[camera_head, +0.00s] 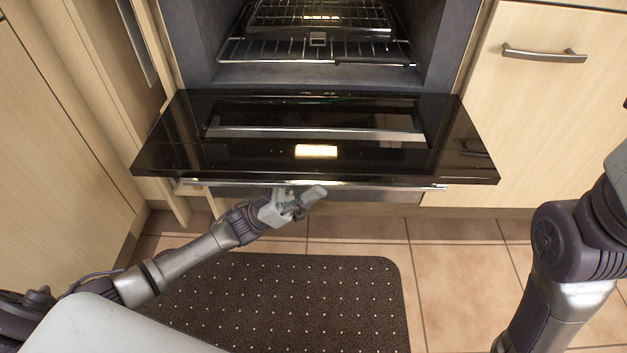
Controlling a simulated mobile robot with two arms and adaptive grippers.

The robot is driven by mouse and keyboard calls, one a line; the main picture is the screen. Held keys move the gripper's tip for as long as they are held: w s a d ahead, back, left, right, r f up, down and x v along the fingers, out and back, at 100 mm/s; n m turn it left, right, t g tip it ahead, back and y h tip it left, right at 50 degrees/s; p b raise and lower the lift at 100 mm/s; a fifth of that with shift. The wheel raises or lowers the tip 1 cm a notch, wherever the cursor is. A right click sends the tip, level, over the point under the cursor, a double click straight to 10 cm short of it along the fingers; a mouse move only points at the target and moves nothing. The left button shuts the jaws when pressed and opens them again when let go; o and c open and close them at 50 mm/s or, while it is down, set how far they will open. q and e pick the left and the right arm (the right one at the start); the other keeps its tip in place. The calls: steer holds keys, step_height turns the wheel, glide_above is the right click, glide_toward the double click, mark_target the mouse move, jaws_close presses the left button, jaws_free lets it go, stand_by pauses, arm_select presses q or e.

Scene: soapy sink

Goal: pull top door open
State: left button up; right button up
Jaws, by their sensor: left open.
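The oven door (262,161) is a black glass panel, hinged at the bottom and lying folded down, close to flat, in front of the oven. Its long metal handle (400,187) runs along the front edge on the underside. The oven cavity (240,74) is open to view, with wire racks (290,50) inside. My left gripper (304,203) is open at the door's front edge, just below the middle of the handle. I cannot tell whether it touches the handle. My right arm (560,255) shows at the right edge, but its gripper is out of view.
A light wood cabinet with a metal handle (544,54) stands right of the oven. Tall wood panels (50,100) stand at the left, with a narrow opening beside the oven. A dark dotted mat (330,300) lies on the tiled floor (450,280). The floor right of the mat is clear.

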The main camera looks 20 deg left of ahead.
arm_select(q)
steer(key=shift+d+r, duration=0.1)
steer(key=shift+r, duration=0.05)
steer(key=shift+c, duration=0.5)
jaws_close()
